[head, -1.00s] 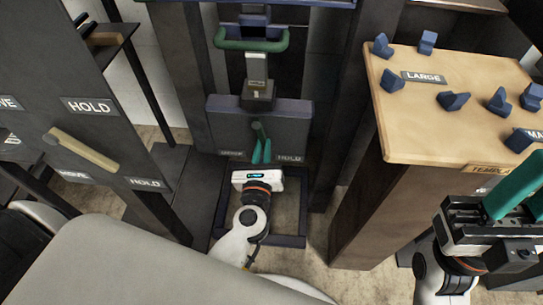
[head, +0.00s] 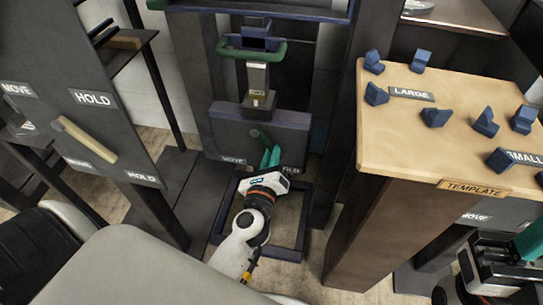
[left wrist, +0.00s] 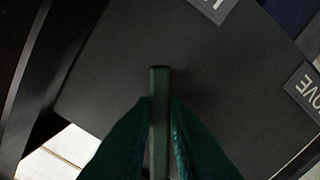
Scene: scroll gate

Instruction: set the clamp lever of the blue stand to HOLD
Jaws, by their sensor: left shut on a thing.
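The blue stand's dark panel (head: 222,138) is in the middle of the head view, with MOVE (head: 233,160) at lower left and HOLD (head: 291,169) at lower right, partly hidden by my gripper. Its green clamp lever (head: 256,135) slants from its pivot down and right, towards HOLD. My left gripper (head: 270,156) is shut on the lever. In the left wrist view the lever (left wrist: 159,105) stands between the two teal fingers, with the MOVE label (left wrist: 305,92) at right and part of another label at the top. My right gripper (head: 530,242) is cut off at the lower right.
A wooden template table (head: 400,150) with several blue blocks stands at right. A dark panel (head: 95,130) with a tan lever (head: 85,139) and its own HOLD and MOVE labels stands at left. A green handle (head: 250,51) sits above the lever.

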